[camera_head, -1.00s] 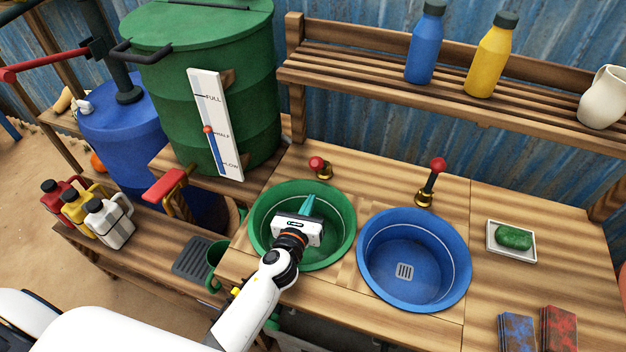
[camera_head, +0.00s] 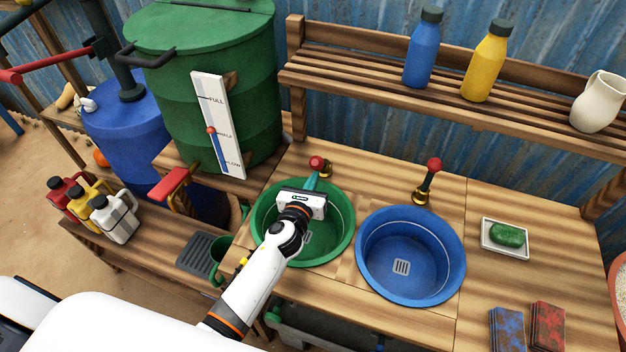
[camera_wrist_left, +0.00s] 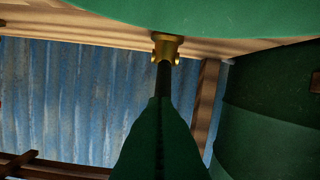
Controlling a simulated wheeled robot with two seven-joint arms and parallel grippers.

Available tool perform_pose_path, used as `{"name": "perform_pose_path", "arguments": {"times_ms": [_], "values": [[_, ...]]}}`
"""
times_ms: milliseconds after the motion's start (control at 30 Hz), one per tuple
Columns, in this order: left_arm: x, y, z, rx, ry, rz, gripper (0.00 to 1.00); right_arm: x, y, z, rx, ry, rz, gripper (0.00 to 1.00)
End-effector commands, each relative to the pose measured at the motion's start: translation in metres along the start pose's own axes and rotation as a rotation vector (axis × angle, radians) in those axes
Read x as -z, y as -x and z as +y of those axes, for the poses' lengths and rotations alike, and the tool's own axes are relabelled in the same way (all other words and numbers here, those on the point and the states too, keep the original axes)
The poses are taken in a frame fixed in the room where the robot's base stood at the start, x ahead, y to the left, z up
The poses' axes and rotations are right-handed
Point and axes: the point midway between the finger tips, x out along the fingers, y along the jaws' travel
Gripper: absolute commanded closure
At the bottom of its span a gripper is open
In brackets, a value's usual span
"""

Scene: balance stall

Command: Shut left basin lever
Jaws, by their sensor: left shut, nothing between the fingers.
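The left basin (camera_head: 344,222) is green and set in the wooden counter. Its lever has a red knob (camera_head: 317,162) and a brass base (camera_head: 326,171) at the basin's back rim. In the left wrist view the brass base (camera_wrist_left: 166,47) and dark lever stem (camera_wrist_left: 163,80) show beyond my fingers; the knob is hidden there. My left gripper (camera_head: 311,179) is over the green basin, shut and empty, its green fingertips close to the knob. I cannot tell whether they touch it. My right gripper is not in view.
A blue basin (camera_head: 440,286) with its own red-knobbed lever (camera_head: 428,182) stands to the right. A green barrel (camera_head: 170,90) stands at the back left. A shelf (camera_head: 380,85) holds bottles and a jug. A soap dish (camera_head: 488,248) and bricklike blocks (camera_head: 547,325) lie at right.

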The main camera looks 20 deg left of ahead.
Motion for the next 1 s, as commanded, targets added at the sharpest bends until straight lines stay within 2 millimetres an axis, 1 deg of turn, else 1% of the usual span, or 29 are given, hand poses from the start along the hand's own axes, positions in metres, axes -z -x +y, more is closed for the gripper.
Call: {"name": "perform_pose_path", "arguments": {"times_ms": [100, 367, 567, 800, 1000], "values": [[0.005, -0.001, 0.001, -0.001, -0.002, 0.001, 1.00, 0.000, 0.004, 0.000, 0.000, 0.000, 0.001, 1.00], [0.011, -0.004, 0.001, 0.000, -0.001, 0.001, 1.00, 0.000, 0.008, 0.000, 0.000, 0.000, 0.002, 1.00], [0.022, -0.009, 0.003, 0.000, -0.003, 0.003, 1.00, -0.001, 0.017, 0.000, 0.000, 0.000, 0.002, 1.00], [0.042, -0.022, 0.006, -0.001, -0.004, 0.003, 1.00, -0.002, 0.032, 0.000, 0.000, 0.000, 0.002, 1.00], [0.054, -0.035, 0.008, 0.000, -0.002, 0.002, 1.00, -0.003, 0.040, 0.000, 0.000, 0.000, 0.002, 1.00]]}}
